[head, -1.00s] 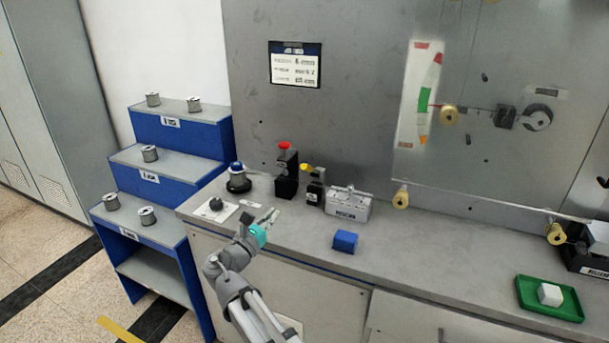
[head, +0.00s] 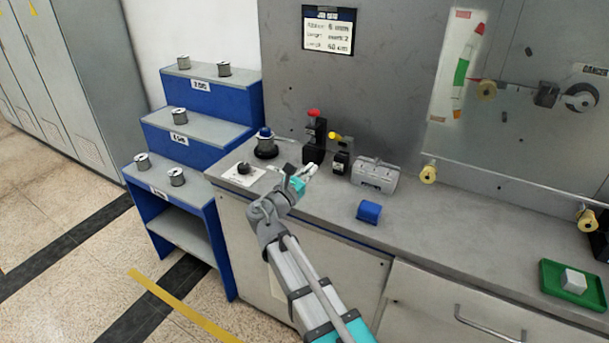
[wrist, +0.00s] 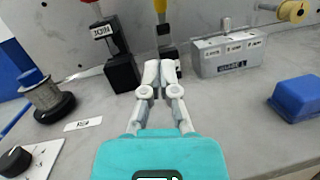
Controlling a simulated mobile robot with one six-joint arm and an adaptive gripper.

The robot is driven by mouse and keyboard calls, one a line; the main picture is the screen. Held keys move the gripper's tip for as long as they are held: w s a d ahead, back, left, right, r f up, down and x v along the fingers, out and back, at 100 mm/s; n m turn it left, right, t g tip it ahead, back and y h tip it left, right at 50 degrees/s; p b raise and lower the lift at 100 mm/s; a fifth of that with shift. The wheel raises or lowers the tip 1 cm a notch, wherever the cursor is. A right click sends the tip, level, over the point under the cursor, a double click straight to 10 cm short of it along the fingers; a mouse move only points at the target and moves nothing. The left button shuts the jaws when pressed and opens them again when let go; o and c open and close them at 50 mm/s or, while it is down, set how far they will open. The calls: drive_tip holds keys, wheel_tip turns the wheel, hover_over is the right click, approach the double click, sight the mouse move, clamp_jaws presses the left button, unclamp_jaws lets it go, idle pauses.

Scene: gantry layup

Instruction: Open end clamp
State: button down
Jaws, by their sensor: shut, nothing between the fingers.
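A small black clamp with a yellow handle (head: 341,160) stands on the bench; its dark base and yellow lever also show in the wrist view (wrist: 167,54). A taller black device with a red knob (head: 315,143) stands to its left, and its black base shows in the wrist view (wrist: 123,73). I cannot read which of them is labelled as the end clamp. My gripper (head: 312,170) is shut and empty, just in front of these two. In the wrist view my gripper's fingertips (wrist: 161,66) overlap the foot of the yellow-handled clamp; contact cannot be told.
A grey labelled box (head: 375,175) stands to the right, with a blue block (head: 369,211) in front. A spool on a black base (head: 265,146) and a knob plate (head: 243,175) lie left. A green tray (head: 573,292) is far right. The bench between has free room.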

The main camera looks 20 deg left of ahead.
sight(340, 139)
drive_tip(key=w+d+r+p, duration=0.2)
drive_tip(key=w+r+p, duration=0.2)
drive_tip(key=w, duration=0.2)
drive_tip(key=shift+w, duration=0.35)
idle(0.4)
